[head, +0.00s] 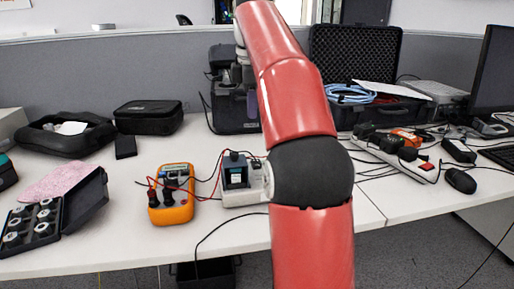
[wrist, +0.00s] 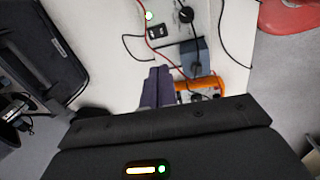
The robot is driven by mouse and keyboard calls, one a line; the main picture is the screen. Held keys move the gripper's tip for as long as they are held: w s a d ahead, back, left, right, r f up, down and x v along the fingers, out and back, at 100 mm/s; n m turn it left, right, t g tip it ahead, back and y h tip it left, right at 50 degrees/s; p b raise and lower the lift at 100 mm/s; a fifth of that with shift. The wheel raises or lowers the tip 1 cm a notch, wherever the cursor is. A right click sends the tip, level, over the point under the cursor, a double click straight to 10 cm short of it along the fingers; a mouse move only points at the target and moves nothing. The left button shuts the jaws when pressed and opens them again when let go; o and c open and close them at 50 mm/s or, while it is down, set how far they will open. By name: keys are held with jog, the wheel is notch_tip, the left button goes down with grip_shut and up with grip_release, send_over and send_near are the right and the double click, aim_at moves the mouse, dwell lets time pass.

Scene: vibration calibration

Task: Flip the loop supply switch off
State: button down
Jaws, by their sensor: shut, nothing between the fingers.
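My gripper (wrist: 158,70) is shut and empty, its dark purple fingers side by side in the wrist view. In the head view my gripper (head: 252,104) hangs above the back of the table, partly hidden by my red arm. A small black switch-like part (wrist: 154,33) sits on a pale surface beyond the fingertips, near a lit green lamp (wrist: 149,15). Its on or off position is too small to tell. In the head view a pale box (head: 240,197) with a dark grey unit (head: 236,172) stands left of my arm, which hides its right side.
An orange meter (head: 172,196) with red and black leads stands left of the pale box. An open black case (head: 85,205) lies further left. A power strip (head: 400,158) with adapters lies to the right. A black cable crosses the table's front edge.

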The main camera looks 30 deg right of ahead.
aim_at(255, 161)
jog(key=shift+w+d+n, duration=0.4)
jog(key=shift+w+d, duration=0.15)
jog(key=shift+d, duration=0.35)
jog(key=f+b, duration=0.1)
jog(key=f, duration=0.3)
jog(key=w+f+b, duration=0.1)
jog(key=f+b, duration=0.1)
jog(key=f, duration=0.3)
jog(key=f+b, duration=0.1)
jog(key=f, duration=0.3)
jog(key=shift+w+d+f, duration=0.2)
jog(key=shift+w+f, duration=0.05)
jog(key=shift+f, duration=0.05)
jog(key=shift+f+b, duration=0.1)
jog(key=shift+b, duration=0.2)
